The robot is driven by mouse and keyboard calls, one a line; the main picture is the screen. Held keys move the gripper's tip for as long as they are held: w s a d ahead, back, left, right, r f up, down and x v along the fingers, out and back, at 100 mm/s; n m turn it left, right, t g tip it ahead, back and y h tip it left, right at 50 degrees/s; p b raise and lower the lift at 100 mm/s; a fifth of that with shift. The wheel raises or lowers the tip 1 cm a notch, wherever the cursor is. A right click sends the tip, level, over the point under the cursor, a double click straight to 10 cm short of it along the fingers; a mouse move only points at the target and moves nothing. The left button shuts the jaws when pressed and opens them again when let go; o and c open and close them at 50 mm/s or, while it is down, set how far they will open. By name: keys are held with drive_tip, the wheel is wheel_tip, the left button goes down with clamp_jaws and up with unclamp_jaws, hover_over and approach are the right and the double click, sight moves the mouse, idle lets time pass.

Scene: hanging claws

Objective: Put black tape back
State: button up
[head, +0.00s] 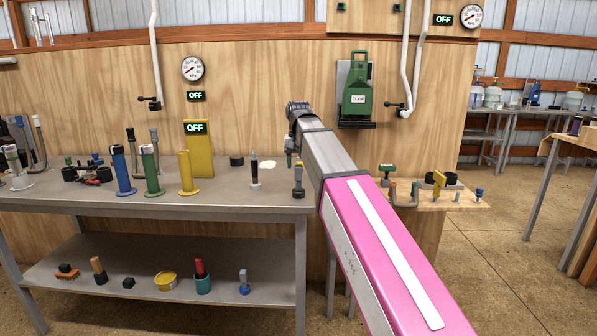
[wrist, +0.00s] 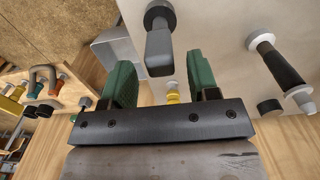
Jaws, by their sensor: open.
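No object is plainly readable as a tape roll. A small black cylinder (head: 237,160), possibly the black tape, stands at the back of the grey table. It seems to show also at the right in the wrist view (wrist: 269,106). My gripper (wrist: 158,65) has two green fingers spread apart with nothing held between them. In the head view it is mostly hidden behind my arm, above the table's right end. A grey-headed tool (wrist: 159,50) stands on the table beyond the fingers; the head view shows it just left of my arm (head: 298,180). Whether they touch is unclear.
A black-and-white tool (head: 254,172) stands left of the grey tool. Yellow, green and blue upright holders crowd the table (head: 225,199) further left. Another small black piece (head: 128,283) lies on the lower shelf. A wooden side shelf (head: 425,200) at right holds several small items.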

drive_tip(key=shift+r, duration=1.95)
